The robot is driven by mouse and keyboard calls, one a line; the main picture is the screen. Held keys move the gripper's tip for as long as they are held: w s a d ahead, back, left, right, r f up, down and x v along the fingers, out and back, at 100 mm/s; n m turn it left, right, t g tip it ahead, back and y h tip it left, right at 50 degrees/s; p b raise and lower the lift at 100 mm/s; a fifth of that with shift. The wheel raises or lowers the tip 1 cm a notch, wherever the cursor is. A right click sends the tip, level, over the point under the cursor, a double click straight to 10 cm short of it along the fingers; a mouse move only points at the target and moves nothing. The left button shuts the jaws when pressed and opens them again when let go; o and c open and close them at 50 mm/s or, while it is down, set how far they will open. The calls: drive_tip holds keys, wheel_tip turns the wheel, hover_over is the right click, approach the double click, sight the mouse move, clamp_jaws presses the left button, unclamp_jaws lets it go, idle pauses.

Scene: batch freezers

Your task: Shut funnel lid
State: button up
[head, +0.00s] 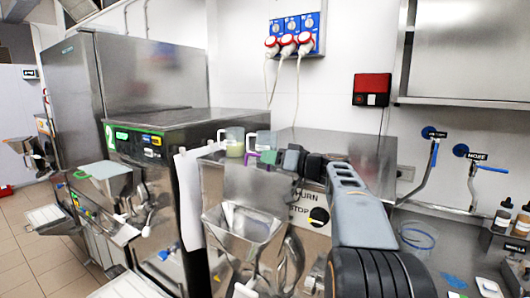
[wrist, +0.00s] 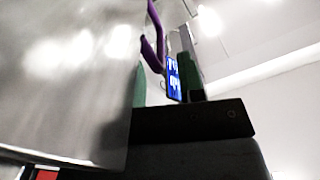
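The steel funnel (head: 243,238) is on the front of the near batch freezer, its mouth uncovered. A flat steel panel (head: 252,187) stands upright behind the mouth; it looks like the raised lid, but I cannot tell its hinge. My gripper (head: 272,158) is near the panel's upper right edge. In the wrist view, my gripper (wrist: 162,82) shows two greenish fingers set apart, with no object clearly held between them. A large steel surface (wrist: 65,75) fills the left side, close to the left finger. I cannot tell whether they touch.
Clear jugs (head: 233,141) and a purple item (head: 249,157) are behind the panel; a purple item shows beyond my fingers (wrist: 152,45). Another freezer with a funnel (head: 112,180) stands left. Wall taps (head: 430,160) and bottles (head: 503,215) are right.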

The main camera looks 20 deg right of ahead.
drive_tip(key=shift+p+x, duration=0.3)
drive_tip(key=shift+x, duration=0.8)
clamp_jaws()
